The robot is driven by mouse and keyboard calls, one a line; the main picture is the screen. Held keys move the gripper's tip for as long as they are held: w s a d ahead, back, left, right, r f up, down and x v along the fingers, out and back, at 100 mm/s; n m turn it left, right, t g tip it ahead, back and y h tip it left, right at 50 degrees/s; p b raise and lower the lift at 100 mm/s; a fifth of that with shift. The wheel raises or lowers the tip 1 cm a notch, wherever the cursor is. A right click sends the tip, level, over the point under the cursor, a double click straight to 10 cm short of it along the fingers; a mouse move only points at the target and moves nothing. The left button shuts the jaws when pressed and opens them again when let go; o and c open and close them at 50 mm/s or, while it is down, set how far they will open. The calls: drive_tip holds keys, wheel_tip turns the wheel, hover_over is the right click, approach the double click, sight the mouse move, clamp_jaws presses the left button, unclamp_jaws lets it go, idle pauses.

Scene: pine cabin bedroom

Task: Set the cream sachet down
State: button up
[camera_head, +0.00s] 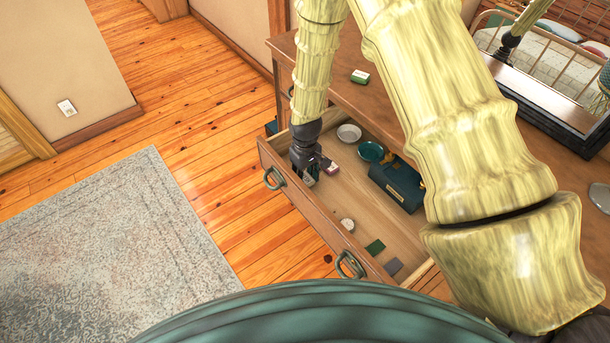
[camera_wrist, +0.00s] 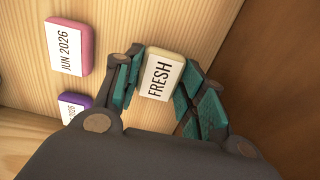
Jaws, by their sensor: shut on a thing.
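The cream sachet (camera_wrist: 160,74) with a "FRESH" label is between the teal-padded fingers of my gripper (camera_wrist: 162,84) in the wrist view. My gripper is shut on it. In the head view my gripper (camera_head: 311,168) is down inside the open drawer (camera_head: 345,196), near its front left corner. The sachet is over the pale wooden drawer bottom; I cannot tell whether it touches it.
In the wrist view a pink block (camera_wrist: 69,48) labelled "JUN 2026" and a purple block (camera_wrist: 73,106) lie to the left. The drawer also holds a white dish (camera_head: 349,133), teal dish (camera_head: 371,151), dark teal box (camera_head: 398,183) and green block (camera_head: 375,247).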

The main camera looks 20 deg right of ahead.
sight(305, 178)
drive_tip(key=shift+f, duration=0.2)
drive_tip(key=shift+f, duration=0.15)
drive_tip(key=o, duration=0.9)
wheel_tip(305, 178, up, 12)
drive_tip(key=b, duration=0.3)
idle(0.4)
